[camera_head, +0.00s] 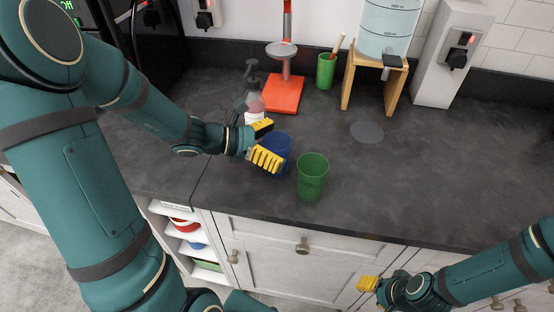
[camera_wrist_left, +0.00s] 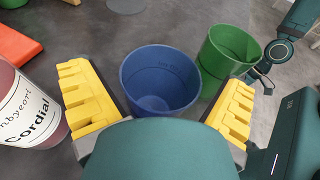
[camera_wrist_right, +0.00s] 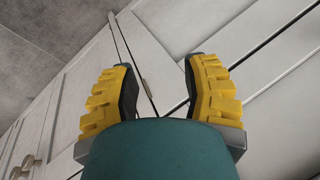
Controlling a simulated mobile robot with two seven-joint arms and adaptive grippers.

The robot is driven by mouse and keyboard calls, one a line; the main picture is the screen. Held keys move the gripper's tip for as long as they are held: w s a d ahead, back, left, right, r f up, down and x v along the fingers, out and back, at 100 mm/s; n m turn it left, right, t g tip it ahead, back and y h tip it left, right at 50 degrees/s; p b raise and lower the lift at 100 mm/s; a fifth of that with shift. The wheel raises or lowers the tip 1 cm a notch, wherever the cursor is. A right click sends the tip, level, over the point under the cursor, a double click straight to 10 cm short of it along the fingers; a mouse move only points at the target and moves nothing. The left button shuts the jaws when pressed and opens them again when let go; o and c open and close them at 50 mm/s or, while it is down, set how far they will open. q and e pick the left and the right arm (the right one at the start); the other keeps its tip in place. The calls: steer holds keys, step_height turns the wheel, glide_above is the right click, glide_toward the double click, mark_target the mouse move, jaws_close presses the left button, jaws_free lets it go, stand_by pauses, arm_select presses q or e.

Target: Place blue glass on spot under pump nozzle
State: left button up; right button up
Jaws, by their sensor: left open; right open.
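The blue glass (camera_head: 279,145) stands upright on the dark counter. My left gripper (camera_head: 267,143) is open, with one yellow finger on either side of the blue glass. In the left wrist view the glass (camera_wrist_left: 160,82) shows empty between the spread fingers, with a gap at each side. A cordial bottle with a dark pump (camera_head: 252,88) stands just behind the left gripper, partly hidden by it; its label shows in the left wrist view (camera_wrist_left: 32,115). A spot under its nozzle cannot be made out. My right gripper (camera_wrist_right: 160,85) is open and empty in front of the cabinet doors.
A green glass (camera_head: 312,177) stands right beside the blue one. A red stand (camera_head: 285,95), a green cup with a utensil (camera_head: 325,71) and a water dispenser on a wooden stand (camera_head: 376,66) are behind. A round grey disc (camera_head: 367,131) lies on clear counter to the right.

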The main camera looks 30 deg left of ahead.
arm_select(q)
steer(key=c, duration=1.3)
steer(key=shift+c, duration=0.3)
step_height(320, 180, up, 10)
steer(key=p, duration=0.3)
steer(key=shift+p, duration=0.3)
